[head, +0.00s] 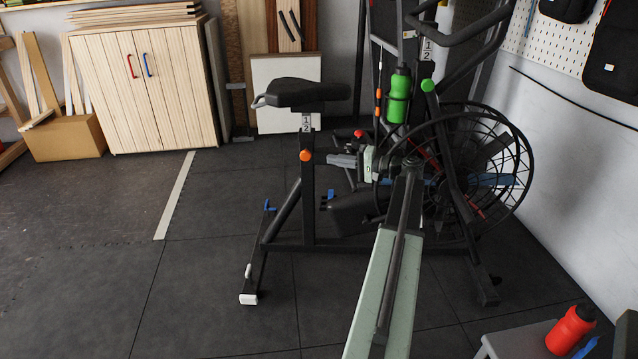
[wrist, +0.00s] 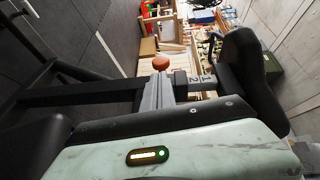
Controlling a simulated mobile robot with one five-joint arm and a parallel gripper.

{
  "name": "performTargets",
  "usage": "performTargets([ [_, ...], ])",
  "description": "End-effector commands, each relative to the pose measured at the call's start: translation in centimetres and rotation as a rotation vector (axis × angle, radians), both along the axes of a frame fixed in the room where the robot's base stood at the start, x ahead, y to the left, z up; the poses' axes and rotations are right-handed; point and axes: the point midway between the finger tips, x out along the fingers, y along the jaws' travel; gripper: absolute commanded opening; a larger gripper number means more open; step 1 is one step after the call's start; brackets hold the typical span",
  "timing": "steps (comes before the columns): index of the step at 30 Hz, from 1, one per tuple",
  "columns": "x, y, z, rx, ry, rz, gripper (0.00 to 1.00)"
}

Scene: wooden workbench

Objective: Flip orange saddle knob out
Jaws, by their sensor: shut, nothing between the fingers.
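The orange saddle knob (head: 305,155) is on the upright black seat post of the exercise bike, below the black saddle (head: 306,94). In the wrist view the round orange knob (wrist: 162,62) shows just beyond my fingertips, with the saddle (wrist: 250,62) to the right. My gripper (head: 331,160) is shut and empty. It points left toward the post, with a small gap between fingertips and knob in the head view. The grey shut fingers (wrist: 159,80) also show in the wrist view. Whether they touch the knob there I cannot tell.
The bike's wheel cage (head: 500,165), a green bottle (head: 398,95) and a green knob (head: 428,86) are to the right of my gripper. The floor (head: 130,220) left of the bike is clear.

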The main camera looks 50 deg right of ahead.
Motion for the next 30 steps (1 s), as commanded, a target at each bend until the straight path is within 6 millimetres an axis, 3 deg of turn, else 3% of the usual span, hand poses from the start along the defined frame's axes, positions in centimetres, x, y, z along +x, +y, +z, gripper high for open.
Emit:
performTargets([
  [1, -1.1, -1.6, -1.1, 0.009, -0.025, -0.024, 0.00],
  [4, -2.3, -2.9, -0.6, 0.019, -0.054, -0.047, 0.00],
  [15, -2.1, -2.9, -0.1, 0.019, -0.059, -0.049, 0.00],
  [19, -0.6, -2.4, -0.2, 0.019, -0.058, -0.048, 0.00],
  [30, 5.8, -0.5, -0.4, 0.020, -0.057, -0.048, 0.00],
])
